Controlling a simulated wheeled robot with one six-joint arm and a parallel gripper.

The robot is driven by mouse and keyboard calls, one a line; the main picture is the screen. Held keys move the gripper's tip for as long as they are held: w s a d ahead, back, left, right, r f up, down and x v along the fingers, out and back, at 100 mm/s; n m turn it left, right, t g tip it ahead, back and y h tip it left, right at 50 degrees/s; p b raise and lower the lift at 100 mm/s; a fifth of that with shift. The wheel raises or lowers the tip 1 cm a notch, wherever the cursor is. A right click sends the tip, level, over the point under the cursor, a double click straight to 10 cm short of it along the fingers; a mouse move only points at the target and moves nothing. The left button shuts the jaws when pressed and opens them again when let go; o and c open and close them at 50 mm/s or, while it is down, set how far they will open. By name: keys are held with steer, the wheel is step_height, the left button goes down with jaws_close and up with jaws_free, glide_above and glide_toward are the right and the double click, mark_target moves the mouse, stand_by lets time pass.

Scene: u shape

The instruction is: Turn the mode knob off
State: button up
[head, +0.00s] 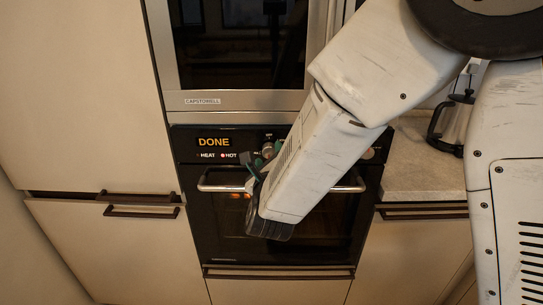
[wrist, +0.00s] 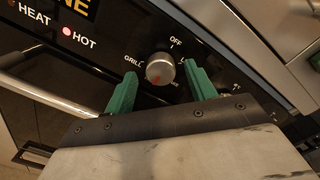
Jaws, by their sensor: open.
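The mode knob (wrist: 160,69) is a round silver dial on the black oven panel. It sits between my gripper's two green fingers in the wrist view. The label OFF is above it and GRILL is to its left; a lower label is partly unreadable. The knob's red mark is on its lower side, away from OFF. My gripper (wrist: 160,74) is open, one finger on either side of the knob; I cannot tell whether either finger touches it. In the head view my gripper (head: 262,157) is at the panel, and my arm hides much of that area.
The oven display (head: 214,142) reads DONE, with the HOT lamp lit red. The oven's bar handle (head: 222,187) runs just below the panel. A microwave (head: 235,100) is above. A kettle-like pot (head: 455,122) stands on the counter (head: 415,160) at right.

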steer(key=shift+w, duration=0.5)
steer(key=c, duration=1)
steer(key=shift+d, duration=0.25)
steer(key=shift+a, duration=0.15)
